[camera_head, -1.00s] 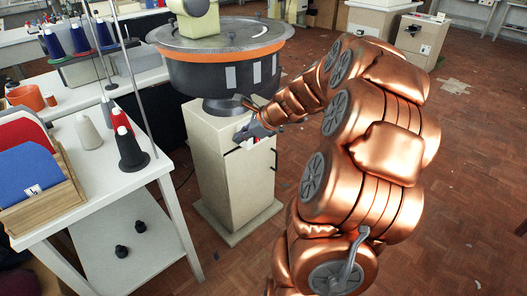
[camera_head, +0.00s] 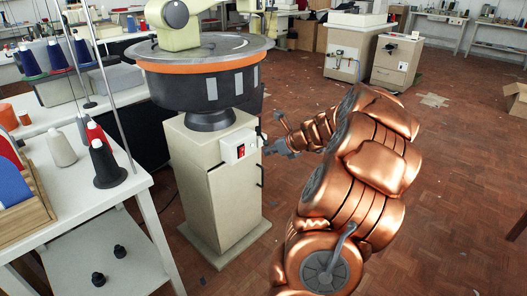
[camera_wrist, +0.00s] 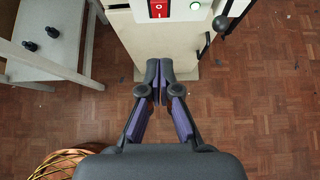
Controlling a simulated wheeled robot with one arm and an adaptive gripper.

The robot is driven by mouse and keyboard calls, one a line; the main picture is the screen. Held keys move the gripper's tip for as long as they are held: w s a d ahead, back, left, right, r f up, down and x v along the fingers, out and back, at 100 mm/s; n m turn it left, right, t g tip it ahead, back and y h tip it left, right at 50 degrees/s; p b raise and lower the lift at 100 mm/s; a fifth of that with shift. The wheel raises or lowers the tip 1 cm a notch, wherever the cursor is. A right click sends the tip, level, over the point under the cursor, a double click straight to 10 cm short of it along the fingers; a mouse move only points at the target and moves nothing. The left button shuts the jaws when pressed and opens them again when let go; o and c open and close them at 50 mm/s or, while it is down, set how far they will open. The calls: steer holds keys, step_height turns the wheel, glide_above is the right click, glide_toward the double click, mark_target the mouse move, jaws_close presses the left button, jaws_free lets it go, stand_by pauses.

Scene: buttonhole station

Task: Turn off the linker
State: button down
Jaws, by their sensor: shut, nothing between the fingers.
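The linker (camera_head: 205,80) is a round dark machine with an orange band on a cream pedestal (camera_head: 218,200). On the pedestal's upper front is a white switch box with a red switch (camera_head: 241,151).
A white table (camera_head: 90,205) with thread cones (camera_head: 104,165) stands left of the pedestal. Brick-patterned floor (camera_head: 440,200) to the right is mostly clear.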

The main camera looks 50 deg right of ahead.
mark_target(243, 148)
steer(key=b+x, duration=0.1)
steer(key=x, duration=0.2)
steer(key=r+b+x, duration=0.1)
steer(key=x, duration=0.3)
steer(key=w+b+x, duration=0.1)
steer(key=x, duration=0.2)
steer(key=shift+w+r, duration=0.1)
steer(key=shift+w, duration=0.05)
steer(key=shift+w+r, duration=0.2)
steer(key=shift+w, duration=0.55)
steer(key=shift+w+d+r+p, duration=0.1)
steer(key=shift+r+p, duration=0.2)
steer(key=shift+p, duration=1.2)
steer(key=shift+w+f, duration=0.1)
steer(key=shift+f, duration=0.15)
steer(key=shift+r, duration=0.25)
steer(key=shift+r+p, duration=0.35)
steer(key=shift+p, duration=0.45)
steer(key=shift+r+p, duration=0.25)
steer(key=shift+p, duration=0.15)
